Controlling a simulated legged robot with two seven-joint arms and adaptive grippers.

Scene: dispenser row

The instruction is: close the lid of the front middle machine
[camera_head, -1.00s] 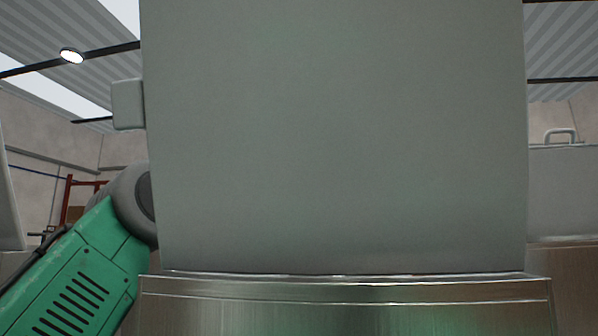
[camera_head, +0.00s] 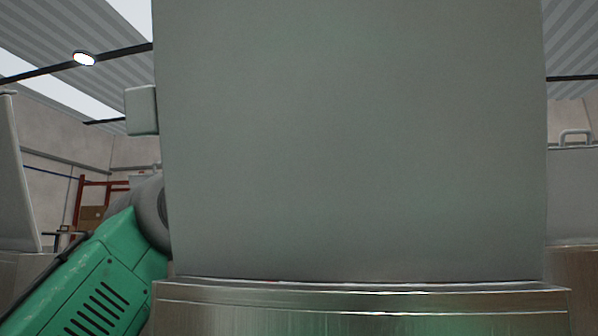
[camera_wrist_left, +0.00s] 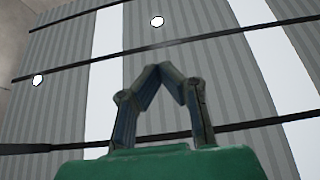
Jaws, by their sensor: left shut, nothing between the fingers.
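The front middle machine (camera_head: 360,300) is a steel body directly ahead in the head view. Its large grey lid (camera_head: 350,140) stands raised and fills most of that view. A small block-like part (camera_head: 141,110) juts from the lid's left edge. My green left arm comes in from the lower left and passes behind the lid's left edge, so its gripper is hidden there. In the left wrist view my left gripper (camera_wrist_left: 160,68) is shut and empty, its fingertips meeting against the ceiling. My right gripper is not in view.
Another machine with a handled lid (camera_head: 575,139) stands at the right. Another raised panel (camera_head: 18,175) is at the far left. A red rack (camera_head: 95,200) with a box is in the back left. The lid blocks the view straight ahead.

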